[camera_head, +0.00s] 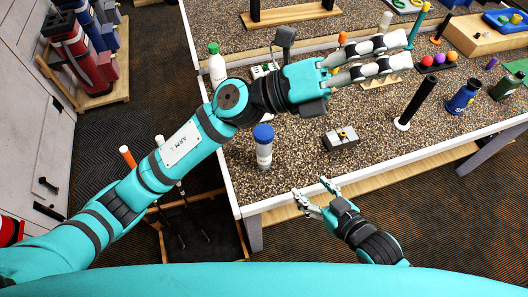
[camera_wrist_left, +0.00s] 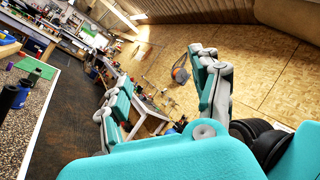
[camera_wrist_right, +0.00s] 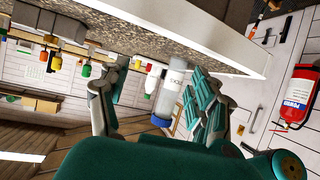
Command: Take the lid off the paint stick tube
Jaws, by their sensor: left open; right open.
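The paint stick tube (camera_head: 263,155) stands upright near the left front corner of the table, its blue lid (camera_head: 263,132) on top. The right wrist view shows the tube (camera_wrist_right: 171,92) upside down in the picture, lid (camera_wrist_right: 162,121) downwards, between my spread fingers in the picture. My right gripper (camera_head: 312,190) is open and empty at the table's front edge, to the right of the tube and apart from it. My left gripper (camera_head: 396,53) is open and empty above the table's back part, well away from the tube. The left wrist view does not show the tube.
A metal clamp block (camera_head: 341,141) sits right of the tube. A black-gripped upright (camera_head: 418,103), a blue bottle (camera_head: 463,98) and a dark can (camera_head: 507,86) stand further right. A white bottle with green cap (camera_head: 217,65) stands behind my left arm.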

